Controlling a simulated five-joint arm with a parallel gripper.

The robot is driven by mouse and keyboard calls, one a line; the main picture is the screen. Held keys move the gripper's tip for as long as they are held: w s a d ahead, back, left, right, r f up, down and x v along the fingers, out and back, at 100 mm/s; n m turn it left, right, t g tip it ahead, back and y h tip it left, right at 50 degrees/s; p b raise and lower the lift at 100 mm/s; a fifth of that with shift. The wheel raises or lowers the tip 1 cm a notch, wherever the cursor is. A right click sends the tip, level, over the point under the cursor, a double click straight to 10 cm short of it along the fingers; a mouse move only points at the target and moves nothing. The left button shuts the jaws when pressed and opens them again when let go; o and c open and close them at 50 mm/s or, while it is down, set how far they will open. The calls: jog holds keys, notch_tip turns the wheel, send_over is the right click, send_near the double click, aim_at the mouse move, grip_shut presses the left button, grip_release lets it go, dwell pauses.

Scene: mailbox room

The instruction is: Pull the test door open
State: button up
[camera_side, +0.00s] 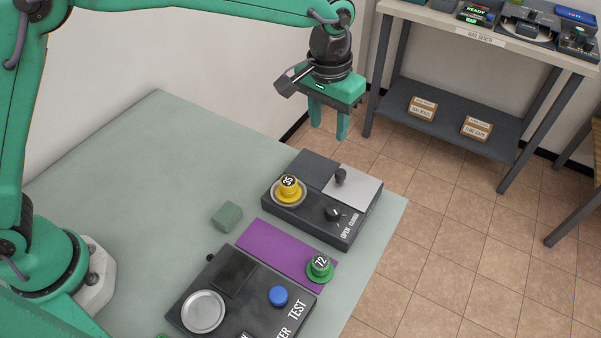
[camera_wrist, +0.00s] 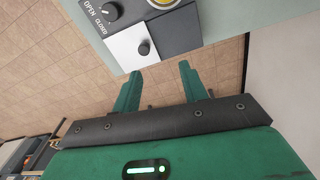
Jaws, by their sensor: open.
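The far dark box (camera_side: 310,223) has a light panel (camera_side: 357,188) with a black knob (camera_side: 340,177). The panel (camera_wrist: 122,46) and its knob (camera_wrist: 144,47) also show in the wrist view, beyond my fingertips. A dial (camera_side: 334,214) beside the words OPEN and CLOSED is on this box. The near box, marked TEST (camera_side: 298,309), has a dark panel (camera_side: 236,272) with a small black knob (camera_side: 210,257) near it. I cannot tell which panel is the test door. My gripper (camera_side: 330,127) is open and empty, apart from both boxes; its fingers (camera_wrist: 160,72) also show in the wrist view.
A yellow weight (camera_side: 289,187) sits on the far box. A purple mat (camera_side: 278,252) with a green weight (camera_side: 320,267) lies between the boxes. A green block (camera_side: 227,216) is left of it. The near box has a blue button (camera_side: 279,295) and silver dish (camera_side: 203,311).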

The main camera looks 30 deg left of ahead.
aim_at(341, 172)
jog(key=d+f, duration=0.3)
jog(key=shift+w+d, duration=0.15)
jog(key=shift+f, duration=0.1)
jog(key=shift+d+f, duration=0.1)
jog(key=shift+f, duration=3.7)
